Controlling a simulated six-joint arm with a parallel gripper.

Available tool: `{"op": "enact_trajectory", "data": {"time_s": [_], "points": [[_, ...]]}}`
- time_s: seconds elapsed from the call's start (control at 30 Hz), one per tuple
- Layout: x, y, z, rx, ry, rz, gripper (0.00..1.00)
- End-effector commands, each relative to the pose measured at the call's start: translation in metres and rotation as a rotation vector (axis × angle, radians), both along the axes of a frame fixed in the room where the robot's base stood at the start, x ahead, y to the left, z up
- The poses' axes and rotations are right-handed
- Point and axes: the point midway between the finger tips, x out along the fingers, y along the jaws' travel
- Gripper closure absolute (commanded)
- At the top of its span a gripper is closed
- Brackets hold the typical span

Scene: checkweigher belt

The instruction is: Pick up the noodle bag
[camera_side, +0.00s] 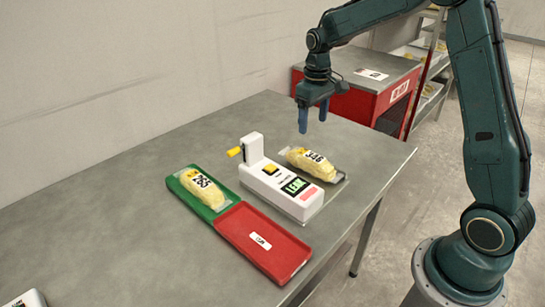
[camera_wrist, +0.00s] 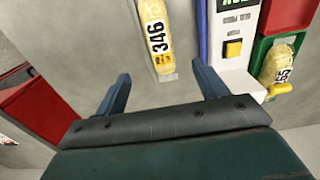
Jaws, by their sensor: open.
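A clear noodle bag (camera_side: 312,160) with yellow noodles and a label reading 346 lies just right of the white weigher unit. The same bag shows in the wrist view (camera_wrist: 153,40), top centre, beyond the fingertips. A second noodle bag (camera_side: 201,187), its label apparently 265, lies in the green tray (camera_side: 217,221); it is partly in the wrist view (camera_wrist: 279,62) at right. My gripper (camera_side: 313,122) is open and empty, above the table and behind the 346 bag in the side view, apart from it. Its two blue fingers also show in the wrist view (camera_wrist: 160,75).
The white weigher (camera_side: 258,184) has a green screen, a yellow button and a yellow-tipped lever. An empty red tray (camera_side: 285,256) joins the green one. A red cabinet (camera_side: 345,98) stands behind the table's far end. The grey table (camera_side: 95,235) is mostly clear at left.

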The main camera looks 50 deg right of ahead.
Motion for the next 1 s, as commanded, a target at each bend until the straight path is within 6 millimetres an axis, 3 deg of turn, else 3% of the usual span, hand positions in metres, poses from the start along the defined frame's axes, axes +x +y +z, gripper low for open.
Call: {"op": "enact_trajectory", "data": {"time_s": [0.3,0.77,1.0], "points": [[0.000,0.000,-0.047,0.001,0.002,0.000,0.28],[-0.001,0.000,-0.061,0.000,0.001,0.000,0.28],[-0.003,0.000,-0.083,0.001,0.003,0.000,0.28]]}}
